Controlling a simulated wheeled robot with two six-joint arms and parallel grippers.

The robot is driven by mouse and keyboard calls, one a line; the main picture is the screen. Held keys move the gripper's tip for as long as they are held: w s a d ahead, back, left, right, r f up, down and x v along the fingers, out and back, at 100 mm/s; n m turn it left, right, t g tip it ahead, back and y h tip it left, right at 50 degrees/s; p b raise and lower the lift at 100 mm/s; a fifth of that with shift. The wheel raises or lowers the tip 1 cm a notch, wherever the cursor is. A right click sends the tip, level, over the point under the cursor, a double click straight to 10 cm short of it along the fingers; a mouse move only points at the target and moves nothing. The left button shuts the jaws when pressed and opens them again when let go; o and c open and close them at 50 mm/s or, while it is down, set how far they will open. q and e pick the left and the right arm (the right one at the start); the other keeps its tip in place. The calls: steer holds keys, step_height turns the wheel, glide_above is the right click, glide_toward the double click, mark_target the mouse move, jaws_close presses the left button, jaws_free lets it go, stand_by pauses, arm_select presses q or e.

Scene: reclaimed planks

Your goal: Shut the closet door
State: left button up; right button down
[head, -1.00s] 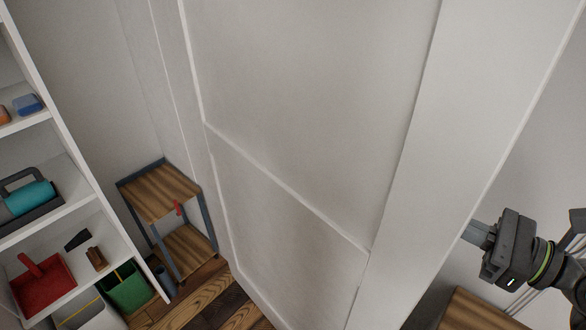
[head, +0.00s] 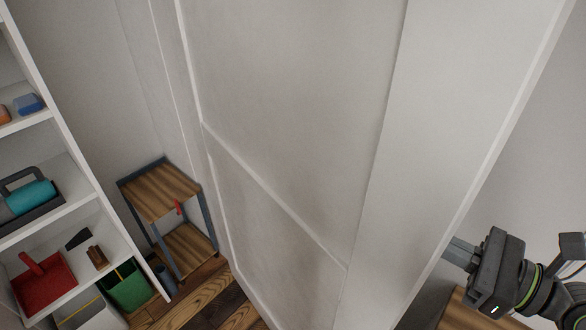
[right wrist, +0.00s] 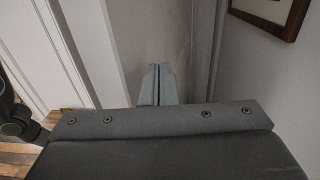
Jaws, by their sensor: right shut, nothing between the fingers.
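The white panelled closet door (head: 285,150) stands open and fills the middle of the head view. Its free edge slants down the right side. My right gripper (head: 459,253) is at the lower right, beyond that edge, with its fingertips at or very near the door; contact cannot be told. In the right wrist view, its fingers (right wrist: 158,86) are together and empty, and a white upright panel, perhaps the door (right wrist: 92,50), is left of them. My left gripper is not in view.
White shelves (head: 85,172) at the left hold a red dustpan (head: 45,283), a teal-and-grey item (head: 30,196) and bins. A small wooden stand (head: 160,192) is between shelves and door. A framed picture (right wrist: 290,20) hangs at right in the wrist view.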

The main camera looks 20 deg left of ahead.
mark_target(421, 278)
steer(key=shift+s+a, duration=0.8)
steer(key=shift+s, duration=0.2)
steer(key=shift+s+a, duration=0.75)
steer(key=shift+s, duration=0.25)
steer(key=shift+s+a+r+p, duration=0.1)
steer(key=shift+a+r+p, duration=0.1)
steer(key=shift+p, duration=0.35)
steer(key=shift+s+a+p, duration=0.4)
steer(key=shift+s+p, duration=0.2)
steer(key=shift+p, duration=0.3)
steer(key=shift+s+a+f, duration=0.15)
steer(key=shift+s, duration=0.05)
steer(key=shift+w+f, duration=0.1)
